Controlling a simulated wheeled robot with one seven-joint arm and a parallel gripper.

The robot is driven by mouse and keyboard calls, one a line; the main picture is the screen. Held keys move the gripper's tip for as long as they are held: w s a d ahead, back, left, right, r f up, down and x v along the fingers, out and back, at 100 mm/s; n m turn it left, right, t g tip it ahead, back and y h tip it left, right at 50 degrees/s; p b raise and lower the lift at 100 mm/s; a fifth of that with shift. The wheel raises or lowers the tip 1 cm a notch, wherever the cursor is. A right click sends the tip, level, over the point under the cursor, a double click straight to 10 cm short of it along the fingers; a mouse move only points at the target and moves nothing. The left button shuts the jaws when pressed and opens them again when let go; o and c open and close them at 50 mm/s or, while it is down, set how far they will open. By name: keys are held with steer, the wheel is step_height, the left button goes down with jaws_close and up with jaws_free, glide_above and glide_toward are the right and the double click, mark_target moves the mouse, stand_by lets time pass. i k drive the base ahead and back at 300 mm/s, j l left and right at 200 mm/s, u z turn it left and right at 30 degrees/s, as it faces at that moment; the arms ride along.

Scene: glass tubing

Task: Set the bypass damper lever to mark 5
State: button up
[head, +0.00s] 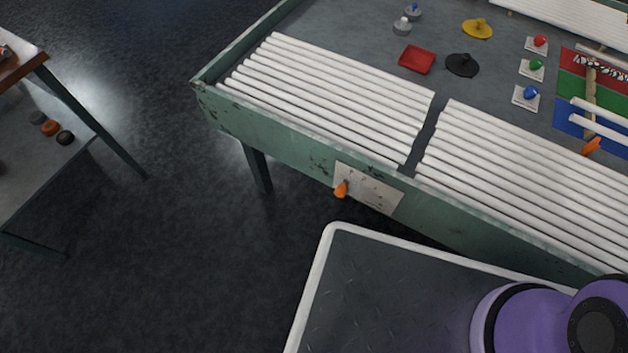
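An orange lever handle (341,189) sits at the left end of a pale marked plate (378,194) on the green front side of the bench. The marks on the plate are too small to read, so I cannot tell which one the lever stands at. Another orange handle (591,146) shows at the right, by the coloured panels. I cannot tell from labels which is the bypass damper lever. Only purple and black links of my arm show at the bottom right; my gripper is out of view.
White tubes (330,95) lie in rows on the bench. A red tray (416,59), a black disc (462,65) and coloured knobs stand behind them. My dark, pale-rimmed deck fills the lower right. A second table (20,70) stands left; the floor between is clear.

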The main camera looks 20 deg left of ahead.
mark_target(340, 191)
steer(key=u, duration=1)
